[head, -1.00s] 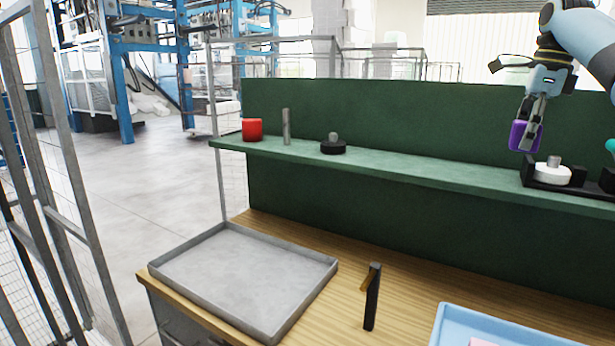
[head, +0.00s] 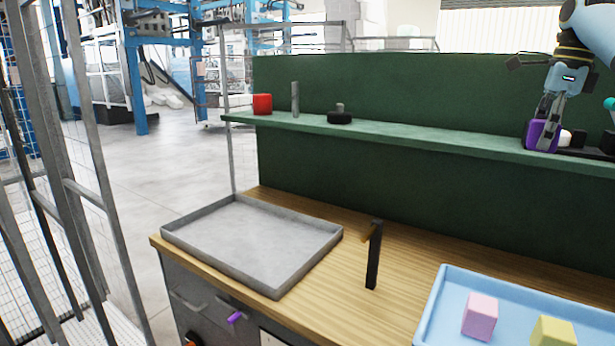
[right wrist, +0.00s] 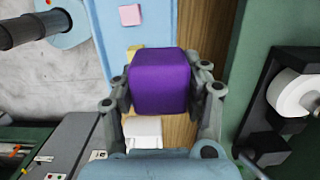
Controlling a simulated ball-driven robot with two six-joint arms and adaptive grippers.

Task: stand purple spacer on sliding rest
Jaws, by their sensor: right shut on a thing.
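The purple spacer (head: 533,134) is a block with rounded edges. My right gripper (head: 545,122) is shut on it, at the right part of the green shelf, just left of the white round piece. I cannot tell whether the spacer touches the shelf. In the right wrist view the spacer (right wrist: 160,82) sits between both fingers (right wrist: 161,90). No part is clearly recognisable as the sliding rest. My left gripper is not in view.
The green shelf (head: 430,136) carries a red block (head: 262,104), a grey pin (head: 295,99) and a black disc (head: 340,118) on the left. A white round piece (head: 565,138) stands close right of the gripper. Below are a grey tray (head: 250,244), a black post (head: 374,255) and a blue tray (head: 432,300).

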